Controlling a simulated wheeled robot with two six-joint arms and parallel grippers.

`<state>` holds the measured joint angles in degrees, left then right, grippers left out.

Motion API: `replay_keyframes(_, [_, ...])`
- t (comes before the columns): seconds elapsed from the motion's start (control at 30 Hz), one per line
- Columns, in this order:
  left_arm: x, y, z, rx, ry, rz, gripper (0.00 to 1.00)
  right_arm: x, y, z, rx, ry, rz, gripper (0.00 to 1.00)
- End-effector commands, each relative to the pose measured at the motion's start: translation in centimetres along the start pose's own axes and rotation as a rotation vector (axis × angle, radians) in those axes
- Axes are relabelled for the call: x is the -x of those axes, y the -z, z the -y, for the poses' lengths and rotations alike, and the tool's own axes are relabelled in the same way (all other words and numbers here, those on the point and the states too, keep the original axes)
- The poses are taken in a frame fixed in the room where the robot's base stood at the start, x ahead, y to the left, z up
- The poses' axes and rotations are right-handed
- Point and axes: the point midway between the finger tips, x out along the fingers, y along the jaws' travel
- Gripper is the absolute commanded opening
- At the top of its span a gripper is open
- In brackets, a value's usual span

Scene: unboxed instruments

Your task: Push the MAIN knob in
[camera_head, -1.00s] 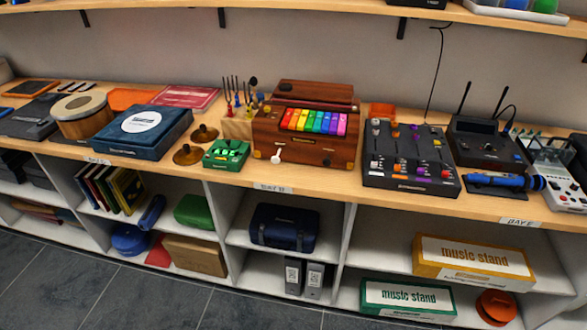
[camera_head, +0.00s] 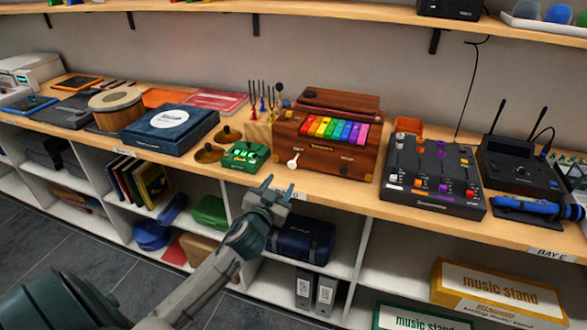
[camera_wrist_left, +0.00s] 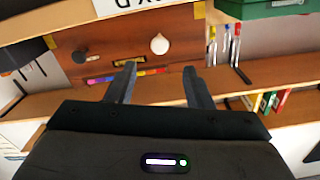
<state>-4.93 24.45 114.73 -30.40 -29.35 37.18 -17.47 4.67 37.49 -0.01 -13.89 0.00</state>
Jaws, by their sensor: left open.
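A brown wooden instrument box (camera_head: 314,160) with rainbow keys stands on the shelf top. A white knob (camera_head: 293,160) sits low on its front at the left. No MAIN lettering is legible. In the left wrist view the box front (camera_wrist_left: 110,42) appears upside down, with the white knob (camera_wrist_left: 159,44) just beyond the fingertips and between them in the picture. My left gripper (camera_head: 279,186) is open and empty, in front of the shelf edge, below and left of the knob and apart from it. It also shows in the left wrist view (camera_wrist_left: 160,70). My right gripper is out of view.
A small green device (camera_head: 246,156) sits left of the box. A black mixer (camera_head: 433,170) with several knobs and sliders stands to its right. The shelf top (camera_head: 345,192) has a narrow bare strip in front of the box. Cubbies below hold a dark blue case (camera_head: 303,241).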

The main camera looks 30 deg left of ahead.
Motion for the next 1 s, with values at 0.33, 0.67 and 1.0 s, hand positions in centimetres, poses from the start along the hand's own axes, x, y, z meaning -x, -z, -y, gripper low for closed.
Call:
replay_keyframes(0.33, [-6.5,0.2,0.1,0.002,0.001,0.002,0.46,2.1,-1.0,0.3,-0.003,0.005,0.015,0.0])
replay_keyframes(0.67, [-8.4,0.0,0.0,0.001,-0.001,0.001,0.46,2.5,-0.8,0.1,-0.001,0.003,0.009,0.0])
replay_keyframes(1.0, [-8.3,0.0,0.0,0.001,-0.001,0.001,0.15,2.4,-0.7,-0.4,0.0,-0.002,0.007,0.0])
